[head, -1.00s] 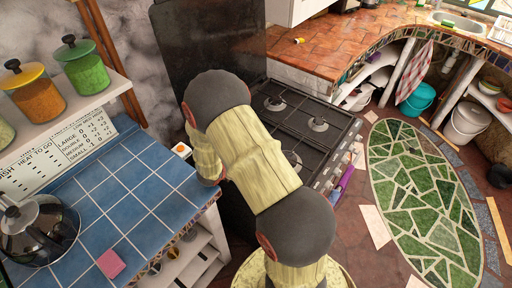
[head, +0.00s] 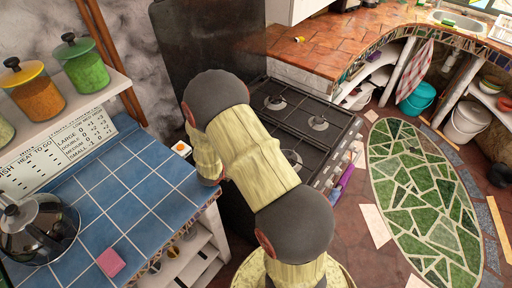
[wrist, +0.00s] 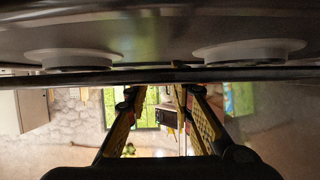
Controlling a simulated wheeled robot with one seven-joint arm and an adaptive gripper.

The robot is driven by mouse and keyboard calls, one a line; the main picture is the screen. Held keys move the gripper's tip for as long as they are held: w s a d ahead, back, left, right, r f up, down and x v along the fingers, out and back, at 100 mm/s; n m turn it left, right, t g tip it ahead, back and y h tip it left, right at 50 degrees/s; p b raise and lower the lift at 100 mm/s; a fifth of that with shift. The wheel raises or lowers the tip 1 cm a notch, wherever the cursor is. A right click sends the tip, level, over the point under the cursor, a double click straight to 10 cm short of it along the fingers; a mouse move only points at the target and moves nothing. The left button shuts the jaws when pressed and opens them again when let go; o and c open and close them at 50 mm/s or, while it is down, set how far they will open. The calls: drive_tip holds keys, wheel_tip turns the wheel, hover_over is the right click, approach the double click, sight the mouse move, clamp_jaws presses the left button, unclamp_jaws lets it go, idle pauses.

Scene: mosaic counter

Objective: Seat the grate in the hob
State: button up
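The dark hob (head: 334,134) stands right of the blue tiled counter in the head view, with pale round burners (head: 318,123) on it. Thin dark bars cross its top, but I cannot tell whether they are the grate. In the wrist view the hob shows upside down along the top, with two pale burners (wrist: 249,50). A thin dark bar (wrist: 100,77) runs across just beyond my gripper (wrist: 158,90); I cannot tell whether it is the grate or the hob's edge. The fingers are apart with nothing visible between them. My arm hides the gripper in the head view.
The blue tiled counter (head: 128,190) holds a lidded pot (head: 36,228) and a pink block (head: 111,262). A dark upright panel (head: 200,40) stands behind the hob. A terracotta counter (head: 340,45) curves behind it to the right.

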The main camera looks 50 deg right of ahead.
drive_tip(key=shift+o, duration=0.2)
drive_tip(key=shift+f, duration=0.1)
wheel_tip(320, 180, up, 10)
idle(0.5)
idle(0.4)
